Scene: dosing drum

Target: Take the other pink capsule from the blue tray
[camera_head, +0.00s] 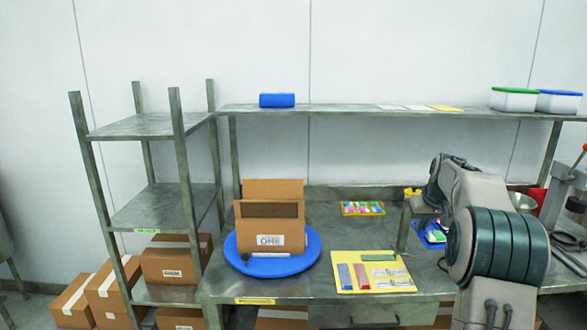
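The blue tray (424,243) lies on the steel table, right of centre and partly behind my arm. Small light and coloured items show in it, but they are too small and covered to pick out a pink capsule for certain. My gripper (418,226) is beside and over the tray's left part, pointing down. One grey finger shows at the tray's left; the other side is hidden by my arm, so its opening and any held item cannot be told.
A cardboard box (268,240) stands on a blue turntable (312,248). A yellow mat (372,256) with coloured strips lies in front, and a small yellow tray (344,212) of coloured items behind it. An overhead shelf (350,111) spans the table. A press stands at the right.

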